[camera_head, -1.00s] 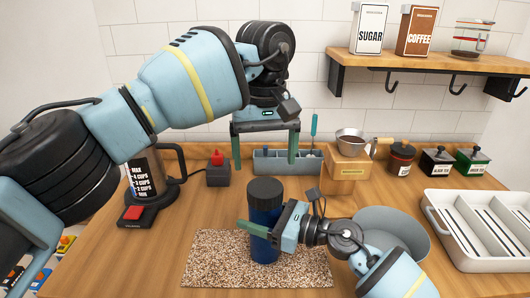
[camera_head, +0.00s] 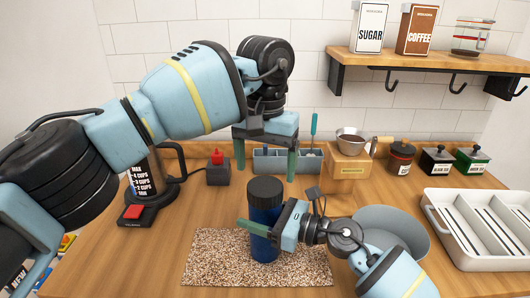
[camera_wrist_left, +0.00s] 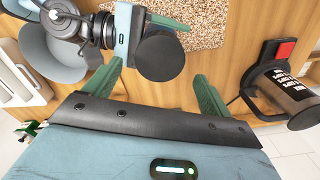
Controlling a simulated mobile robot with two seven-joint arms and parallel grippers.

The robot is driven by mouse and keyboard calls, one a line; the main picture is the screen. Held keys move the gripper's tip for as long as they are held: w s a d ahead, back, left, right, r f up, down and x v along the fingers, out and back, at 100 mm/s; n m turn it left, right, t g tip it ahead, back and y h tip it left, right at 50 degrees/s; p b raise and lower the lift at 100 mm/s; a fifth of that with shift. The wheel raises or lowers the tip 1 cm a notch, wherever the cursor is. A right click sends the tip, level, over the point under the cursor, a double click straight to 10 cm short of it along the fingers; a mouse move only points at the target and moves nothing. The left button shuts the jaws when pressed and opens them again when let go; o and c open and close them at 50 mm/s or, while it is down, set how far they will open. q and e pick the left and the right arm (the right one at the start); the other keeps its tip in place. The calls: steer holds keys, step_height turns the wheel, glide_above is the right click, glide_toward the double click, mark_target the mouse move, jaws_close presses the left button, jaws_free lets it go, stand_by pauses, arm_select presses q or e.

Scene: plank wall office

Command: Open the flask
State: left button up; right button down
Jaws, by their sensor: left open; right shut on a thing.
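A dark blue flask (camera_head: 264,222) with a black cap (camera_head: 265,190) stands upright on the speckled mat (camera_head: 205,258). My right gripper (camera_head: 265,230) is shut around the flask's body, below the cap. My left gripper (camera_head: 265,165) is open and empty, pointing down above and a little behind the flask, apart from the cap. In the left wrist view the cap (camera_wrist_left: 160,58) shows from above, between and beyond the green fingers (camera_wrist_left: 160,90). The side of the flask away from the camera is hidden.
A kettle (camera_head: 150,180) stands at the left, and a grey bowl (camera_head: 400,230) and white divided tray (camera_head: 480,225) at the right. A caddy (camera_head: 270,160), a wooden box with a metal cup (camera_head: 350,165) and several tins (camera_head: 437,162) line the back.

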mark_target(265, 186)
arm_select(q)
steer(key=shift+f, duration=2.85)
